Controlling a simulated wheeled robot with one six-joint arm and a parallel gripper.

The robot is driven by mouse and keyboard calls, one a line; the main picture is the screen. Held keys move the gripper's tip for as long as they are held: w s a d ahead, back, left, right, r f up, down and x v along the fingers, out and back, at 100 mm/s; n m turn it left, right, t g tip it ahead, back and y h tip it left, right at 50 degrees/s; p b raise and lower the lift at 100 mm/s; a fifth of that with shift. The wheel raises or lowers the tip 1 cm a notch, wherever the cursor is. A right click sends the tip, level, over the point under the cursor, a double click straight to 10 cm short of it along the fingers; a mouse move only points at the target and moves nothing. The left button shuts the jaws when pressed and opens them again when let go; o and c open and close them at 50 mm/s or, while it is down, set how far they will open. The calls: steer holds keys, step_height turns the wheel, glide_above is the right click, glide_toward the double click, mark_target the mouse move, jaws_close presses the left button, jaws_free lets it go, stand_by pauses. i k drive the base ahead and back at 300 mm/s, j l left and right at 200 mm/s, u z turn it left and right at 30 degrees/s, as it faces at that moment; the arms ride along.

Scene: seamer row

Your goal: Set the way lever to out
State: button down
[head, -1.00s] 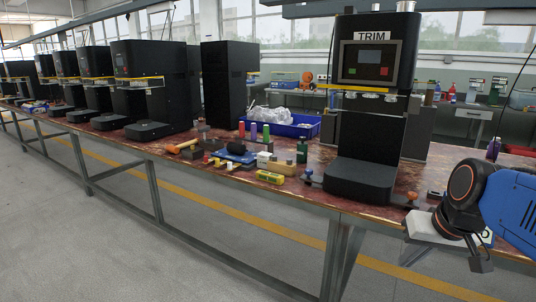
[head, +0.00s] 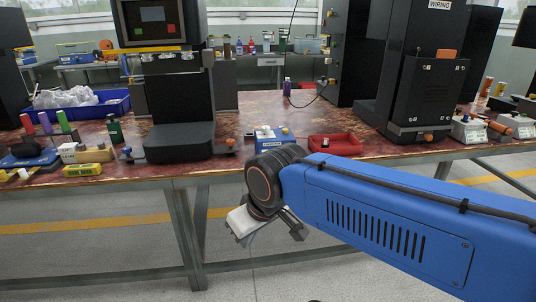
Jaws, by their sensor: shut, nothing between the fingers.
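I cannot pick out the way lever for certain. A small blue box (head: 268,138) with a pale top and small fittings stands on the bench right of the black trim machine (head: 180,125). Small knobbed fittings sit beside that machine's base, one with a blue knob (head: 127,151) at its left and one with an orange knob (head: 231,143) at its right. My gripper (head: 298,230) is in front of the bench, below its top and apart from everything. It is small and partly behind my wrist, and appears shut and empty.
A red tray (head: 335,144) lies right of the blue box. A black machine marked WIRING (head: 425,90) stands further right. A blue bin (head: 75,112) with clear bags, bottles and a yellow block (head: 83,170) are at left. The floor before the bench is clear.

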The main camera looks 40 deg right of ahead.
mark_target(466, 116)
steer(key=z, duration=2.55)
